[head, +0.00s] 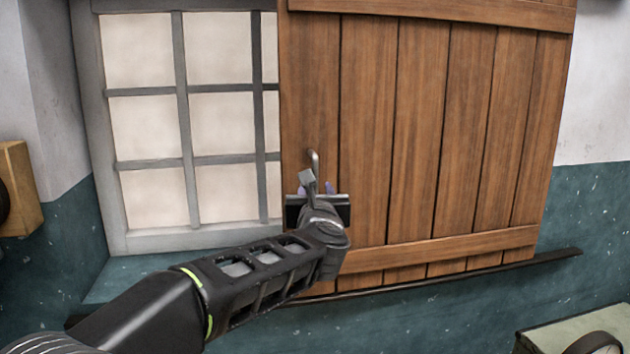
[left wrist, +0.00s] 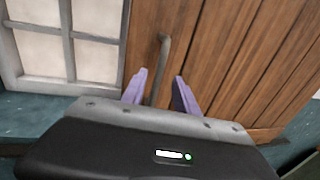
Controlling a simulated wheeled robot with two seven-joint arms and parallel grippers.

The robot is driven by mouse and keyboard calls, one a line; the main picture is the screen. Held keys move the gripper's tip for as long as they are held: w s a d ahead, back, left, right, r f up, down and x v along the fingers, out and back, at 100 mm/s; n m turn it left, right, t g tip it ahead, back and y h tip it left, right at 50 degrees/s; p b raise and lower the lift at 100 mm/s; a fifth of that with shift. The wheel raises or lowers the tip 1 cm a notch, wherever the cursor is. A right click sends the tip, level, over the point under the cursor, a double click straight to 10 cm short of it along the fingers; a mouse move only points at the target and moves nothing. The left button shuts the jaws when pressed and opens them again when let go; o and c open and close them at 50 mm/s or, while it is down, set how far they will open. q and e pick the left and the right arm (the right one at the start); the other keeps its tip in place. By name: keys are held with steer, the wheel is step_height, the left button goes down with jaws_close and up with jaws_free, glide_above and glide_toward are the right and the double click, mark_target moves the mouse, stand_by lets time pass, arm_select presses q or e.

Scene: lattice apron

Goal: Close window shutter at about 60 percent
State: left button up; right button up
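The wooden window shutter (head: 420,130) is a panel of vertical brown planks with cross battens. It stands to the right and covers the right part of the grey-framed window (head: 181,110); the left panes are uncovered. A curved metal handle (head: 314,160) is on the shutter near its left edge. My left gripper (head: 316,188) is at the handle. In the left wrist view, its two purple fingers (left wrist: 158,88) stand apart on either side of the handle (left wrist: 161,65), with gaps visible. The handle's lower end is hidden behind the gripper body. My right gripper is not in view.
A dark rail (head: 420,280) runs along the wall below the shutter. A wooden box-like object (head: 20,188) is at the left edge. A pale green surface with a dark ring-shaped object (head: 580,330) is at the lower right.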

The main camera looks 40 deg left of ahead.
arm_select(q)
steer(key=p+x, duration=0.3)
steer(key=x, duration=0.4)
steer(key=shift+w+a, duration=0.3)
steer(key=shift+c, duration=0.5)
jaws_close()
stand_by(0.7)
